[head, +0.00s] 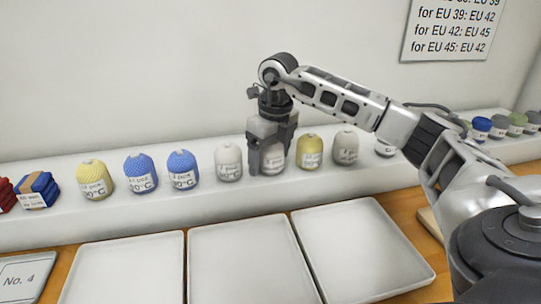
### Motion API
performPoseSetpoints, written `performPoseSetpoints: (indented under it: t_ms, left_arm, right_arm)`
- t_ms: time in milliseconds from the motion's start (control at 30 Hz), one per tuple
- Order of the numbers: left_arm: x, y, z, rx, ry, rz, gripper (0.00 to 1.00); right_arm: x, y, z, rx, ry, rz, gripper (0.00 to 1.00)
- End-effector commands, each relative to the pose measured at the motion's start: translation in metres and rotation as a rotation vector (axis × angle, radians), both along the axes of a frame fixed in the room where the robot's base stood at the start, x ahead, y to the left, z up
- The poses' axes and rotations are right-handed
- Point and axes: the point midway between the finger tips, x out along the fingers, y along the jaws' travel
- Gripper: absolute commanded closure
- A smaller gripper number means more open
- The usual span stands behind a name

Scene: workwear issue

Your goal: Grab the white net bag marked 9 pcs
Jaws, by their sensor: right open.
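Several white net bags stand upright on the white ledge, each with a small label. One white net bag (272,163) stands between the fingers of my right gripper (271,158), which reaches down over it from above. The fingers are open, one on each side of the bag; I cannot tell whether they touch it. Its label is partly covered and too small to read surely. Another white bag (228,162) stands just left of the gripper, and one more (345,148) stands to the right past a yellow bag. The count on their labels is not clear. My left gripper is out of view.
Blue bags (140,172) and yellow bags (311,152) share the ledge (230,202) with folded blue and red items at the far left. White trays (125,270) lie on the wooden table in front. A size notice (450,28) hangs on the wall.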

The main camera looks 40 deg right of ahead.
Motion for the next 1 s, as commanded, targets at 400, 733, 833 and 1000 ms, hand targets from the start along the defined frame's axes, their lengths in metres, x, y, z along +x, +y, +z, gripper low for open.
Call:
performPoseSetpoints:
  t_ms: [400,733,833,1000]
  left_arm:
    - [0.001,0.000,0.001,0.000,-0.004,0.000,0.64]
    - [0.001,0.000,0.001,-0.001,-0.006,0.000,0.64]
    - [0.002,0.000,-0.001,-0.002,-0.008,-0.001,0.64]
    - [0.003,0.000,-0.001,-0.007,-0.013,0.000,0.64]
  right_arm:
    - [0.000,0.000,0.001,0.000,-0.001,-0.001,0.68]
    - [0.001,0.000,0.009,0.001,-0.004,-0.001,0.69]
    - [0.001,0.000,0.022,0.002,-0.006,-0.001,0.69]
    - [-0.015,0.011,0.054,-0.002,-0.007,0.004,0.69]
